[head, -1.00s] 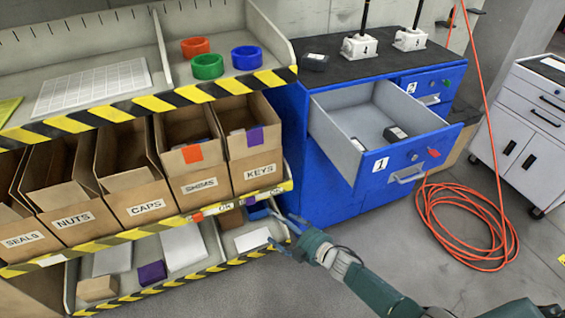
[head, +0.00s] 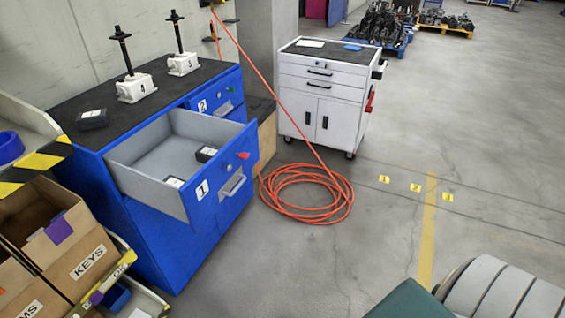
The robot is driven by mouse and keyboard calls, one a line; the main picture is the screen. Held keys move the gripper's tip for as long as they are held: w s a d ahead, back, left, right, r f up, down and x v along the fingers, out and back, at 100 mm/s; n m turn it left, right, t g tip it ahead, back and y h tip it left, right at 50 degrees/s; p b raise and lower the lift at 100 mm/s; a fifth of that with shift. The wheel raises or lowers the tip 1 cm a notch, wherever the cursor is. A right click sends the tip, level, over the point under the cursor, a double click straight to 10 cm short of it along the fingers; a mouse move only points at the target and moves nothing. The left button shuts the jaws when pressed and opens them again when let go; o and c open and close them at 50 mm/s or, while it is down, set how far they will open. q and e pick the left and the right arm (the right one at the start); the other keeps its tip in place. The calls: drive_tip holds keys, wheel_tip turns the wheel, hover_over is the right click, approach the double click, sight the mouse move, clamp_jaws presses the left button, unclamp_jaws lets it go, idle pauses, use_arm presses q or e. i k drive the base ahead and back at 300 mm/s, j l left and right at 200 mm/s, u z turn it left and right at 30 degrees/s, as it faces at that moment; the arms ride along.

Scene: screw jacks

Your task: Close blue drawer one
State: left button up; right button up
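Blue drawer one (head: 222,188), marked with a white 1 label, stands pulled out of the blue cabinet (head: 135,225). Its grey inside shows, with a small black box (head: 206,154) near the front and another small labelled item (head: 174,182) by its near side. The drawer front has a grey handle (head: 232,185) and a red key or tag above it. Drawer two (head: 220,100) beyond it looks shut. Neither gripper is in view; only part of my own arm shows at the bottom right. Nothing touches the drawer.
Screw jacks four (head: 134,88) and three (head: 183,64) and a black box (head: 92,119) stand on the cabinet top. A coiled orange hose (head: 308,195) lies on the floor right of the drawer. A white tool cart (head: 325,95) stands behind. Open floor lies at right.

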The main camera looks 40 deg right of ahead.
sight(138, 166)
drive_tip(key=i+l+z, duration=0.1)
drive_tip(key=i+z, duration=0.35)
drive_tip(key=i+j+z, duration=0.1)
drive_tip(key=i+z, duration=0.4)
drive_tip(key=k, duration=0.1)
